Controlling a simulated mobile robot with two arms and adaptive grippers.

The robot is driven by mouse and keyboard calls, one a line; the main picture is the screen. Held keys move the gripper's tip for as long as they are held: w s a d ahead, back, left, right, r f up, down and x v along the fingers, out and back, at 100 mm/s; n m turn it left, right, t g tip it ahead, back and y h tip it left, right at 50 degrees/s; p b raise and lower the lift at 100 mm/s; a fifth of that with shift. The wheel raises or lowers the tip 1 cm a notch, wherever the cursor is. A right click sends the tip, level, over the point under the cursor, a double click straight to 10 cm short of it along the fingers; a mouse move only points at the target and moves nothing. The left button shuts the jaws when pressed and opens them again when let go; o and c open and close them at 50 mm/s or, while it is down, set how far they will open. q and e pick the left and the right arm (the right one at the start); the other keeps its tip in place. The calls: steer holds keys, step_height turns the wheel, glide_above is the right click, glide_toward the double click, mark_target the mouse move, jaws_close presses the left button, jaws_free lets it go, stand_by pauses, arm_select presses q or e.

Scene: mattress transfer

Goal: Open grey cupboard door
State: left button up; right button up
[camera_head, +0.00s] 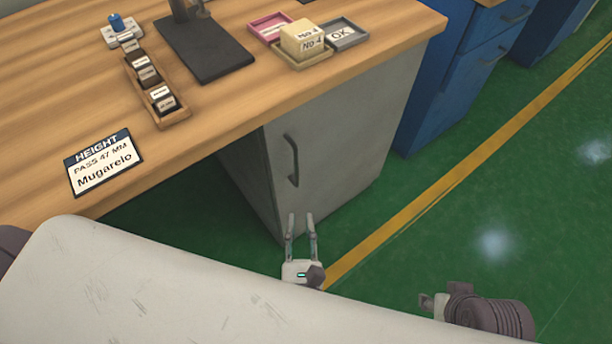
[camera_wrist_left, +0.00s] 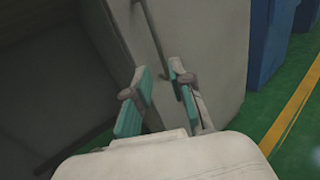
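The grey cupboard (camera_head: 345,135) stands under the wooden desk, and its door looks closed. A dark vertical handle (camera_head: 292,160) is near the door's left edge. My left gripper (camera_head: 301,216) is in front of the door, below the handle in the picture, with its two fingers apart and nothing between them. In the left wrist view the fingers (camera_wrist_left: 159,73) point at the grey door (camera_wrist_left: 205,45), and the handle (camera_wrist_left: 155,32) shows in line with the gap; contact cannot be told. My right gripper (camera_head: 432,302) is at the lower right, partly hidden by its wrist.
The wooden desk (camera_head: 225,110) overhangs the cupboard and bears a black stand (camera_head: 205,50), a box rack (camera_head: 172,117), small trays (camera_head: 345,34) and a height card (camera_head: 104,162). Blue drawers (camera_head: 440,90) stand at the right. Green floor (camera_head: 540,200) with a yellow line is clear.

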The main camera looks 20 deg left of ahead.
mark_target(297, 171)
arm_select(q)
steer(key=shift+n, duration=0.3)
steer(key=x, duration=1.3)
steer(key=shift+w+a+p, duration=0.3)
steer(key=shift+c, duration=0.4)
jaws_close()
